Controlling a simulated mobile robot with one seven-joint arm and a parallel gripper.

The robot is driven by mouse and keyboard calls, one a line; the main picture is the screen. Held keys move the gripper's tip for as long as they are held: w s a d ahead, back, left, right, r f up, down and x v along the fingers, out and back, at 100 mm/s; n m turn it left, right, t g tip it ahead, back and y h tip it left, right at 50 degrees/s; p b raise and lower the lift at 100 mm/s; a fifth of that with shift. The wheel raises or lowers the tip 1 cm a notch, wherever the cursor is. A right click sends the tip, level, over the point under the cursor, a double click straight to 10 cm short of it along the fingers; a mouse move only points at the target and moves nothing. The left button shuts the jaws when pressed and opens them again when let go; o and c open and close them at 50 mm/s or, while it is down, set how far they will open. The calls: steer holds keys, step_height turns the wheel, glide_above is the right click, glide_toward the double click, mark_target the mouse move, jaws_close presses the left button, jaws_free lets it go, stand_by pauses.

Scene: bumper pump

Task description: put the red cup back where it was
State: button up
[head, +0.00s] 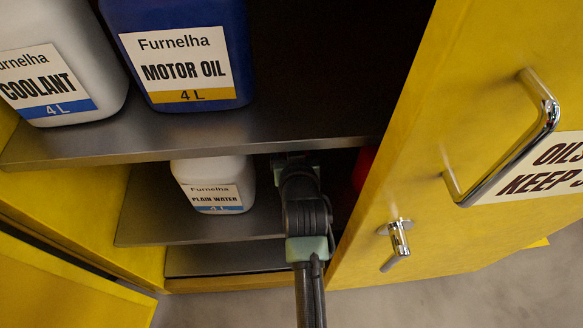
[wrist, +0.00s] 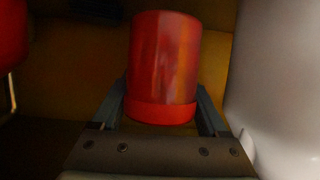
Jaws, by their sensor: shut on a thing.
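The red cup (wrist: 163,60) stands between my two fingers in the wrist view, with a brighter red band at its near end. My gripper (wrist: 160,98) is shut on it. In the head view my gripper (head: 292,162) reaches into the lower part of the yellow cabinet, between the plain water bottle and a red thing. The cup itself is hidden there behind my arm and the shelf. I cannot tell whether the cup touches the shelf under it.
The white plain water bottle (head: 214,180) stands left of my gripper; it is close on the right in the wrist view (wrist: 285,75). A red thing (head: 364,166) is partly hidden by the yellow door (head: 430,150). The shelf (head: 190,142) above holds coolant and motor oil (head: 185,55).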

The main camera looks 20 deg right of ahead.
step_height(320, 180, down, 8)
steer(key=b, duration=0.3)
steer(key=shift+s, duration=0.1)
steer(key=shift+f+b, duration=0.15)
steer(key=shift+b, duration=0.2)
steer(key=o, duration=1.4)
steer(key=shift+c, duration=0.2)
steer(key=shift+r, duration=0.2)
steer(key=shift+s+a+r+p, duration=0.1)
steer(key=shift+s+p, duration=0.05)
steer(key=shift+p, duration=0.2)
steer(key=p+v, duration=0.4)
steer(key=v, duration=0.7)
steer(key=shift+s+p, duration=0.3)
steer(key=shift+p, duration=0.1)
steer(key=shift+r, duration=0.1)
